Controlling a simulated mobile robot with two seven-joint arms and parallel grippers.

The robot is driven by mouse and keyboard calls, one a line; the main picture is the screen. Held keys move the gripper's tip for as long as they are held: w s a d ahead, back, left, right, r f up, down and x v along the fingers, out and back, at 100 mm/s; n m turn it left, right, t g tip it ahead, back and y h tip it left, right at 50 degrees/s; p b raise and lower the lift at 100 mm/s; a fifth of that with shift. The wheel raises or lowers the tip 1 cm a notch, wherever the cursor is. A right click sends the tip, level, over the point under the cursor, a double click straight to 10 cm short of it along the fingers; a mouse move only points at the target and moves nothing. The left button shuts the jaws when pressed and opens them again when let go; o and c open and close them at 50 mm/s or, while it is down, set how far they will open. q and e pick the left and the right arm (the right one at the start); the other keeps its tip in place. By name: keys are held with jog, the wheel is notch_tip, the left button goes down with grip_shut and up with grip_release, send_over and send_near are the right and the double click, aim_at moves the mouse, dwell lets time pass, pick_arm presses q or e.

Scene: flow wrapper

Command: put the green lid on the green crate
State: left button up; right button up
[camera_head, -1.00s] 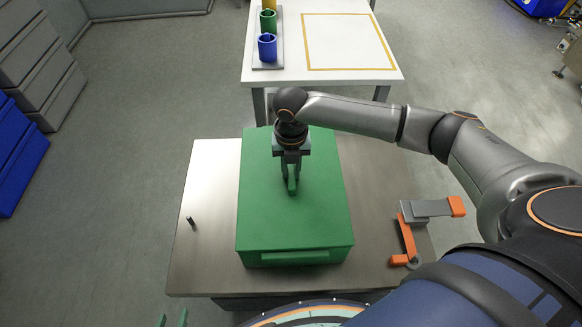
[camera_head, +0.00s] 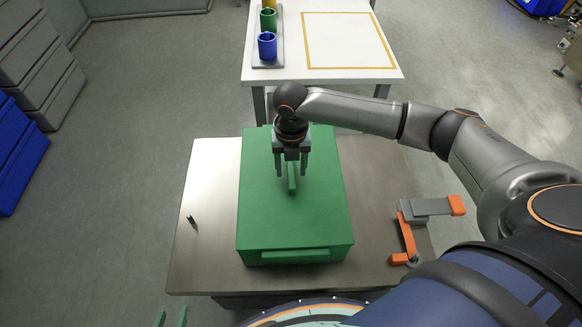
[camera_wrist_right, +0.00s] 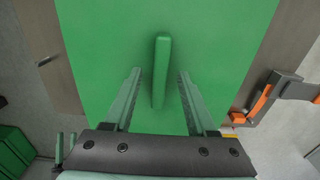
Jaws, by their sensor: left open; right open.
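The green lid (camera_head: 310,213) lies on top of the green crate (camera_head: 294,255) on the metal table, and its outline looks lined up with the crate. The lid's upright handle (camera_head: 292,178) stands near its middle. My right gripper (camera_head: 292,173) is open above the lid, with its fingers on either side of the handle and apart from it. In the right wrist view the handle (camera_wrist_right: 161,72) shows between the two spread fingers (camera_wrist_right: 158,88). My left gripper (camera_head: 171,318) shows only as two separate green fingertips at the bottom edge of the head view.
The metal table (camera_head: 205,240) has free room left of the crate, with a small dark peg (camera_head: 192,220) there. An orange and grey bracket (camera_head: 408,235) is at the right. A white table (camera_head: 300,75) behind holds coloured cups (camera_head: 268,45).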

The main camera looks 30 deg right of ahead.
notch_tip(320, 180, up, 12)
jog(key=p, duration=0.1)
jog(key=shift+f, duration=0.15)
dwell(0.6)
